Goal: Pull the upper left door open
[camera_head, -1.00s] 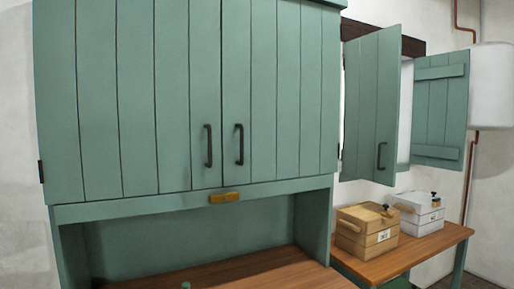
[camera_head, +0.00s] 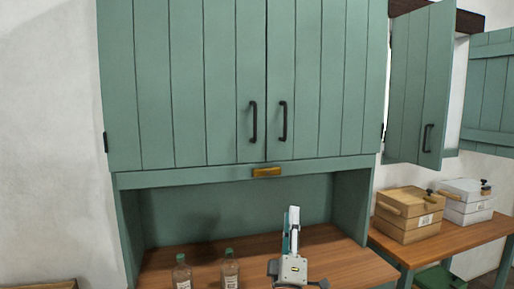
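The green upper cabinet has two plank doors, and both are shut. The upper left door (camera_head: 185,85) has a black vertical handle (camera_head: 253,121) near its right edge and a hinge at its far left edge. The upper right door (camera_head: 325,80) has a matching handle (camera_head: 283,120) beside it. My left gripper (camera_head: 292,216) shows grey and white at the bottom middle, pointing up in front of the open shelf. It is well below the handles and touches neither. Its fingers overlap from here, so its opening cannot be made out. My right gripper is not in view.
Two bottles (camera_head: 230,270) stand at the front left of the wooden worktop (camera_head: 335,245). A wooden box (camera_head: 405,215) and a white box (camera_head: 468,200) sit on the right table. An open green shutter (camera_head: 420,85) juts out at the right. The space before the doors is clear.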

